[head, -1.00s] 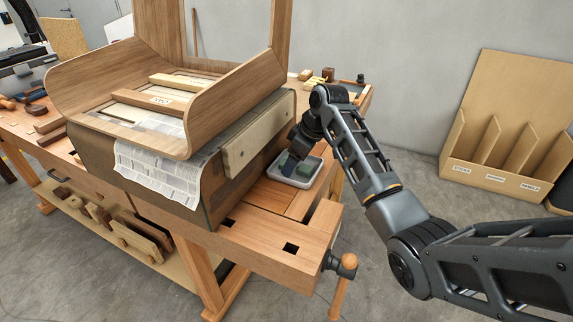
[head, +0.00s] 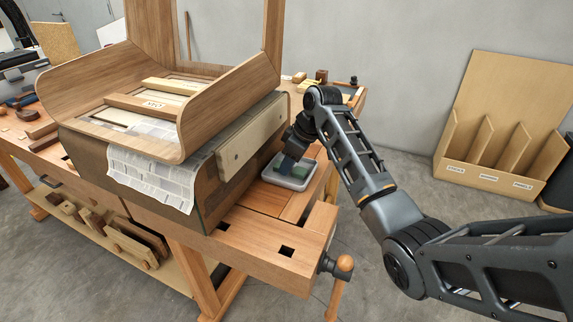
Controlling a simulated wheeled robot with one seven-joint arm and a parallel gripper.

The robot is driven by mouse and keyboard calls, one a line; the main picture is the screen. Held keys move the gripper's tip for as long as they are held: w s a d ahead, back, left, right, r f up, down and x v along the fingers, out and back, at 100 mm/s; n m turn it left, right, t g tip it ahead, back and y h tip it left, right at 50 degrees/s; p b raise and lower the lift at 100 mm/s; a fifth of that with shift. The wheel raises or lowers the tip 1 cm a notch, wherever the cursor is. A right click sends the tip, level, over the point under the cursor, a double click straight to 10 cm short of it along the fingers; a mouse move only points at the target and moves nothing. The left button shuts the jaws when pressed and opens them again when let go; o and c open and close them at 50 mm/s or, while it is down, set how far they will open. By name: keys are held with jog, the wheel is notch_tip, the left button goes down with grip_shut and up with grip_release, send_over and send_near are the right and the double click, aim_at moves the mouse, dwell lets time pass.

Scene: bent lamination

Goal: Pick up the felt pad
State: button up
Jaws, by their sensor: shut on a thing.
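The grey tray (head: 291,184) stands on the bench, right of the large curved wooden form. My gripper (head: 287,164) reaches down into the tray from above and is shut on a small dark blue-grey piece, which seems to be the felt pad (head: 286,165). The pad is small and partly hidden by the gripper, so I cannot tell whether it still touches the tray floor. A green piece (head: 302,168) shows in the tray just right of the fingers.
The curved form (head: 150,175) with printed paper (head: 155,182) and a pale clamping board (head: 250,137) stands close left of the tray. The bench vise (head: 336,265) is at the front right. Small wooden pieces lie behind the tray. Open floor lies right of the bench.

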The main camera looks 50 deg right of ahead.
notch_tip(320, 180, up, 4)
jog(key=shift+s+r+b, duration=0.1)
jog(key=shift+s+b, duration=0.05)
jog(key=shift+b, duration=0.25)
jog(key=s+r+p, duration=0.4)
jog(key=s+r, duration=0.2)
jog(key=s, duration=0.5)
jog(key=shift+s+d+r, duration=0.15)
jog(key=shift+d+r, duration=0.1)
jog(key=shift+r, duration=0.05)
